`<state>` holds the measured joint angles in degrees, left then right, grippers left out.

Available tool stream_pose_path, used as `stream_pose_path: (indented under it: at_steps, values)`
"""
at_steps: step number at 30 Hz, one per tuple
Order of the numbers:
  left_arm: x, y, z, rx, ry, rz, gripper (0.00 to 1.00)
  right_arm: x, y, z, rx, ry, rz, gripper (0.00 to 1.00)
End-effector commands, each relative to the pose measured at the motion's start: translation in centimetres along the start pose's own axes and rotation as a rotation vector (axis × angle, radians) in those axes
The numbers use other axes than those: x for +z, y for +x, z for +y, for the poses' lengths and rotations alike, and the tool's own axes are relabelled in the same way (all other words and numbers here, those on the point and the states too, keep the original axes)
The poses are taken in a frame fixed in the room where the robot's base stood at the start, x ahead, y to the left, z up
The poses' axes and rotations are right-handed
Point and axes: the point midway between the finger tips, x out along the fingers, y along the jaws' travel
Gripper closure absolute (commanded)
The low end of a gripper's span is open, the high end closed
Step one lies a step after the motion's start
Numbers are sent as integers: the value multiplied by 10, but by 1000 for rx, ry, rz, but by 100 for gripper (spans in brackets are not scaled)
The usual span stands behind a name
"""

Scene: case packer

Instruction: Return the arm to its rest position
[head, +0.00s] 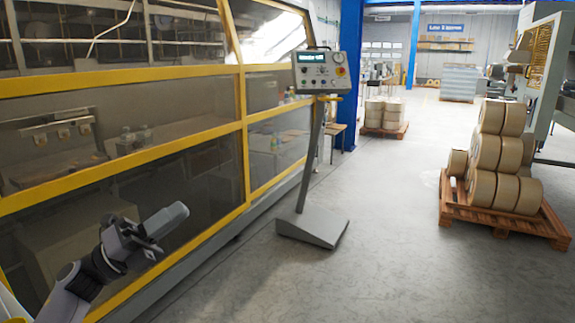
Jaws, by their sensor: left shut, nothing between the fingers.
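My left arm comes in at the lower left of the head view. Its gripper (180,213) is shut and empty, held in front of the yellow-framed machine guard and pointing to the upper right. It appears apart from the panels, though the exact gap is hard to judge. My right gripper is out of view.
The case packer's yellow-framed guard (122,168) fills the left side. A control panel (322,72) stands on a slanted post with a grey base plate (312,228). A wooden pallet (500,216) holds several brown rolls (484,152) at right. The grey floor (385,205) between is clear.

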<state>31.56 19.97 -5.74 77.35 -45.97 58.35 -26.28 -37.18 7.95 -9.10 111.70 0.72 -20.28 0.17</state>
Motion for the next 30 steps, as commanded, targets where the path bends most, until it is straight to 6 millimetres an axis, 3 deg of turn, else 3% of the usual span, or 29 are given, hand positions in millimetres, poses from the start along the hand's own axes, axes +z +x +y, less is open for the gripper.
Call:
stream_pose_path:
  at_steps: [5,9,12,16,25,30]
  values:
    - [61,-10,5,-7,-215,-327,100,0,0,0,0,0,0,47]
    - [104,-33,21,-14,-428,-597,100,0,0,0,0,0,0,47]
    - [127,-54,38,-18,-593,-782,100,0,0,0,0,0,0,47]
    - [143,-83,64,-18,-806,-1000,100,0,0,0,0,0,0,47]
    - [136,-136,120,12,-1219,-1377,100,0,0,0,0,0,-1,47]
    - [67,-158,156,102,-1289,-1398,100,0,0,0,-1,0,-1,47]
